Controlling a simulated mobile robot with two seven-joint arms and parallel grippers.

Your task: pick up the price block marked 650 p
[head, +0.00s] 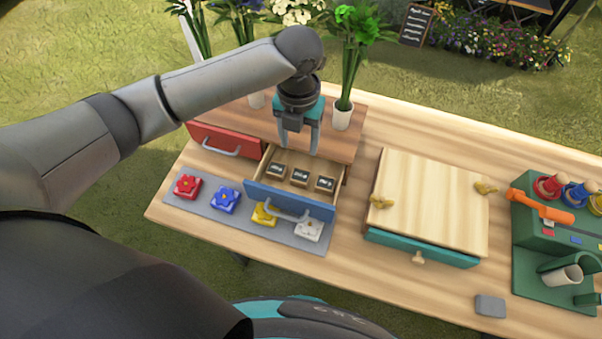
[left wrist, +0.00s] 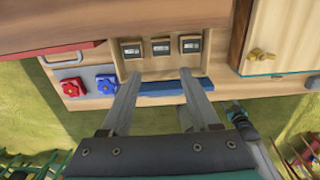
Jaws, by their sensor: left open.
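The labels are too small to read, so I cannot tell which is 650 p. My left gripper (head: 299,143) is open and empty, pointing down above the drawer's back part.
A red drawer (head: 222,141) is closed at the left. A grey mat (head: 189,204) with red, blue, yellow and white flower pieces lies in front. Potted flowers (head: 342,118) stand behind the gripper. A wooden box (head: 435,200) and green rack (head: 535,240) stand right.

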